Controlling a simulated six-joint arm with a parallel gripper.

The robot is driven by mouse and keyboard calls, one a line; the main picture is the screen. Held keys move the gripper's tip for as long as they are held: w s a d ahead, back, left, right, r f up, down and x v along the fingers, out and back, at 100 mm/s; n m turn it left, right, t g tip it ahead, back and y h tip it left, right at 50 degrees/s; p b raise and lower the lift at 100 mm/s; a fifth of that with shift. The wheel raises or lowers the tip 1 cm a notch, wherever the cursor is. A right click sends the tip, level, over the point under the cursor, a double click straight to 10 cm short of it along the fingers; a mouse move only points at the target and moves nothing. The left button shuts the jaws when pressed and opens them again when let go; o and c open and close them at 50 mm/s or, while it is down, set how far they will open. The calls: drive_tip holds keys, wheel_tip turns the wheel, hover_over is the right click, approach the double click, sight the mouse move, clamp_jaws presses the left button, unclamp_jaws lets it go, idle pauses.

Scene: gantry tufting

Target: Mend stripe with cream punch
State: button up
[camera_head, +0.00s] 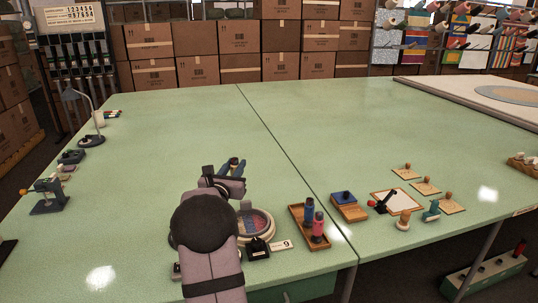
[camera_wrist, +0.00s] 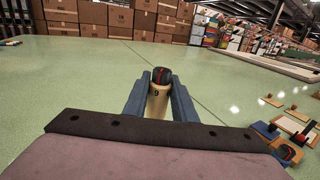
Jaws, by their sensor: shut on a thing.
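My gripper (camera_wrist: 160,98) is shut on a cream punch (camera_wrist: 158,104), a pale cylinder marked 9 with a dark, red-marked top. In the head view my gripper (camera_head: 232,169) is raised over the green table, just beyond a round framed piece (camera_head: 262,222) with a blue and red patterned face. My arm hides much of that piece, so I cannot make out the stripe. The punch's lower end is hidden in the wrist view.
A wooden tray (camera_head: 299,239) with blue and pink punches stands right of the round piece, near the front edge. A black holder with a 9 card (camera_head: 281,245) sits beside it. A desk lamp (camera_head: 88,115) stands at left. The table's middle is clear.

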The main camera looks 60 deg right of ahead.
drive_tip(key=w+a+f+p, duration=0.3)
drive_tip(key=w+a, duration=0.1)
drive_tip(key=a, duration=0.3)
drive_tip(key=s+r+m+g, duration=0.1)
drive_tip(key=s+m+g, duration=0.2)
drive_tip(key=s, duration=0.6)
drive_tip(key=g, duration=0.2)
drive_tip(key=shift+s+d+m+g+h+b, duration=0.15)
drive_tip(key=shift+s+m+g+h+b, duration=0.15)
drive_tip(key=shift+s+h, duration=0.1)
drive_tip(key=shift+f+b, duration=1.8)
drive_tip(key=shift+f, duration=1.05)
drive_tip(key=shift+f+b, duration=0.5)
drive_tip(key=shift+f, duration=0.25)
